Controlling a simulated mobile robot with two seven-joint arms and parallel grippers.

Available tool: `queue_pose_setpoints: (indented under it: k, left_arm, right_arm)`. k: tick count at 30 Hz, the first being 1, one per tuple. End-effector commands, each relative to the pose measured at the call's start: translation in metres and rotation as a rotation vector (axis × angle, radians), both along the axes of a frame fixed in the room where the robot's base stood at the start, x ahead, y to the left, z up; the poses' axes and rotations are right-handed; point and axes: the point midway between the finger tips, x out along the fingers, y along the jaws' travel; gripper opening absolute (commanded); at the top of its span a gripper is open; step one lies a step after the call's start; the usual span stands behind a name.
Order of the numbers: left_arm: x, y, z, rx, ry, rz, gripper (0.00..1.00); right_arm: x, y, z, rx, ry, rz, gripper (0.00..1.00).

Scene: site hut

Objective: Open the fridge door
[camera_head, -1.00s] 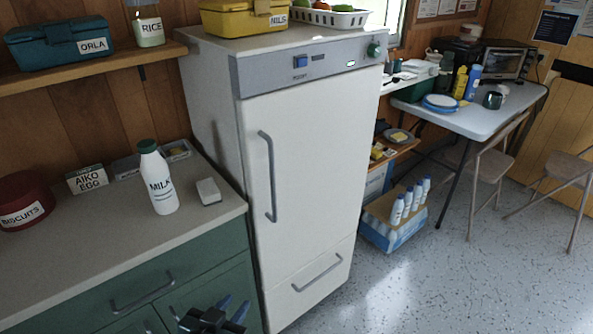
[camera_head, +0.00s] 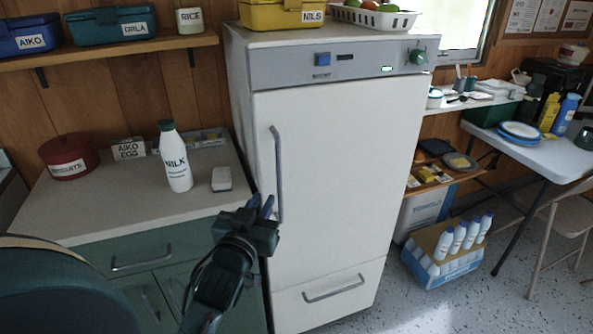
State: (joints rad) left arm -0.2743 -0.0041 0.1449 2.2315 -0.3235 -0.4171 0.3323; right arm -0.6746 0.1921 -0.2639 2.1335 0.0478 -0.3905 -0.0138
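The white fridge (camera_head: 340,170) stands in the middle of the head view with its door shut. Its long grey vertical handle (camera_head: 277,175) is on the left side of the door. My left gripper (camera_head: 262,205) is raised in front of the fridge's left edge, beside the lower end of the handle in the picture. Its two blue-grey fingers are apart, and I see nothing between them. I cannot tell whether a finger touches the handle. My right gripper is not in view.
A counter (camera_head: 110,205) at the left holds a milk bottle (camera_head: 175,160), a red biscuit tin (camera_head: 70,157) and a white block (camera_head: 221,179). A yellow box (camera_head: 285,14) and a fruit basket (camera_head: 375,18) stand on the fridge. A bottle crate (camera_head: 440,258) is on the floor to its right.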

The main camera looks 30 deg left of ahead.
Motion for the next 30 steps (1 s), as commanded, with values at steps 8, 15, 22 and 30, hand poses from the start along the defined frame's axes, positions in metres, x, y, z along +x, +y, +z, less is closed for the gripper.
queue_pose_setpoints:
  k: [8,15,22,30]
  left_arm:
    - [0.022,0.008,0.004,0.001,-0.008,0.006,0.18]
    - [0.071,0.022,0.004,0.002,-0.007,0.005,0.18]
    - [0.11,0.032,0.002,0.001,-0.005,0.005,0.18]
    - [0.126,0.037,0.002,0.0,-0.005,0.005,0.18]
  right_arm:
    - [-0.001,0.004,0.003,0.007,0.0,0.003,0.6]
    - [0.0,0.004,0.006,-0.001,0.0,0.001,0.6]
    - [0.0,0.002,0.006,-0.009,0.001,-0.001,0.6]
    - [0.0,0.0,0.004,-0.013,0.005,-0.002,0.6]
